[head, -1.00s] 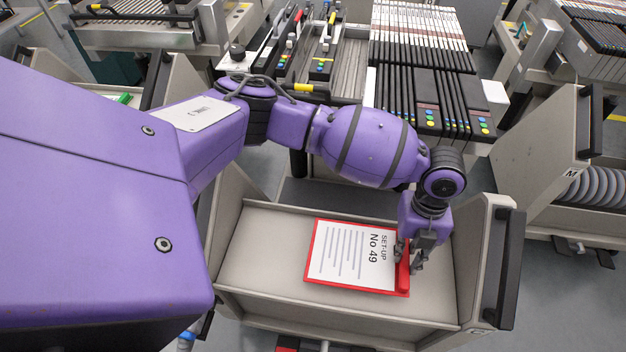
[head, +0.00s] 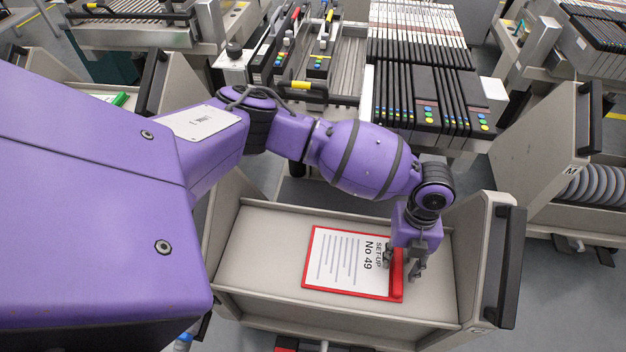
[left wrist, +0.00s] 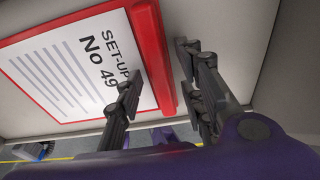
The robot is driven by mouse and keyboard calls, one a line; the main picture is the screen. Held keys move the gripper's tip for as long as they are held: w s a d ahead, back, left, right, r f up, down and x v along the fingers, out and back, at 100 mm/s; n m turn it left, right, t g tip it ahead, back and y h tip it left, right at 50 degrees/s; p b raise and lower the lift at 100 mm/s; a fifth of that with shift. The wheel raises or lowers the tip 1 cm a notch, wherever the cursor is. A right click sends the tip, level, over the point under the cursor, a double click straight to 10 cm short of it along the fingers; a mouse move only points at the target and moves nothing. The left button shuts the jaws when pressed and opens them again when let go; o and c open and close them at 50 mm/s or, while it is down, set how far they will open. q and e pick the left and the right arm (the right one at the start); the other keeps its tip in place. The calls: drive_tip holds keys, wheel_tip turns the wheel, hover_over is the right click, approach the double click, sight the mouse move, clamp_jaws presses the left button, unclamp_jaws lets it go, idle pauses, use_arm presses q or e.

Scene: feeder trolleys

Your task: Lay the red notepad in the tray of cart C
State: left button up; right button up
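The red notepad (head: 345,262), with a white sheet reading "SET-UP No 49", lies face up in the beige tray (head: 255,245) of the cart in front of me. My right gripper is not in view.
The tray has side walls, with a black handle (head: 508,268) at the right. Behind stands a trolley loaded with black feeders (head: 425,95). A cart marked M (head: 540,140) stands at the right. Bare tray floor shows left of the notepad.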

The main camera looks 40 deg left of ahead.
use_arm(q)
wheel_tip(320, 180, up, 12)
drive_tip(key=w+p, duration=0.1)
drive_tip(key=p, duration=0.1)
drive_tip(key=shift+w+a, duration=0.35)
drive_tip(key=shift+a, duration=0.1)
drive_tip(key=shift+r, duration=0.1)
